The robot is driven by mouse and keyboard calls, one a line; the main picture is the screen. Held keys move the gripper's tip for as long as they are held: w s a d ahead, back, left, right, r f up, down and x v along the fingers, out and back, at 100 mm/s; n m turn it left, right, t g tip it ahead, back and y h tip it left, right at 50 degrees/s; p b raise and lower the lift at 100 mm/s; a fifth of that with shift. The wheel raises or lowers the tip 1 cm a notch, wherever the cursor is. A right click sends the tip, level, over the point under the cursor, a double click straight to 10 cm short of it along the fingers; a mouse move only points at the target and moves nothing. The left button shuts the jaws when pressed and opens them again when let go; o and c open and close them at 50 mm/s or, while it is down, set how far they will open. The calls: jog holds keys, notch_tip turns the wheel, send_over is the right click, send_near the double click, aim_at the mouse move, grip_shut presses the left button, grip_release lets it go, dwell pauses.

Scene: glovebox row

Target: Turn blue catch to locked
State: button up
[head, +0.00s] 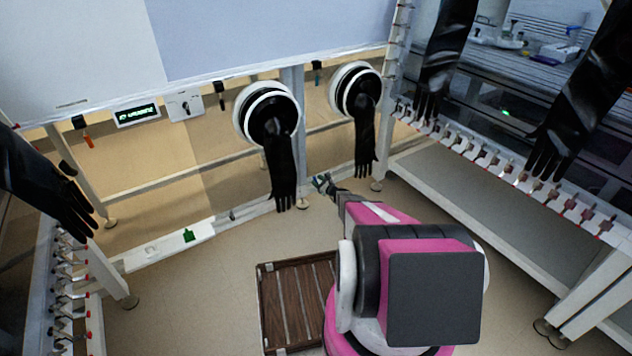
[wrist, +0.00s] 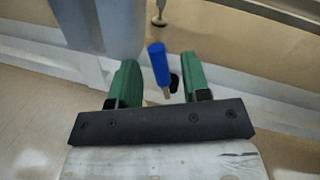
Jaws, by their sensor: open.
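The blue catch (wrist: 159,64) shows in the wrist view as a blue handle on a short metallic stem. It stands nearly upright, leaning slightly to the left at its top. My gripper (wrist: 158,75) is open, with one green finger on each side of the handle and a visible gap on both sides. I cannot tell whether the handle is at the fingers' depth or beyond them. In the head view my gripper (head: 323,184) is small, near the low white rail. I cannot make out the catch for certain there.
A white rail (head: 160,249) runs low along the front, bearing a green catch (head: 189,235). Black gloves hang from two round ports (head: 267,114) above my gripper. A brown slatted pallet (head: 297,300) lies left of my arm. A white bench frame (head: 480,205) stands at right.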

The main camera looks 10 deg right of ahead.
jog(key=shift+x, duration=0.75)
grip_shut()
jog(key=shift+w+d+r+m+t, duration=0.15)
jog(key=shift+d+m, duration=0.15)
jog(key=shift+m, duration=0.35)
jog(key=shift+w+d+f+m+t, duration=0.1)
jog(key=shift+d+m+t, duration=0.15)
jog(key=shift+m, duration=0.45)
jog(key=shift+w+d+r+m+t, duration=0.1)
jog(key=shift+d+m, duration=0.2)
jog(key=shift+m, duration=0.35)
grip_release()
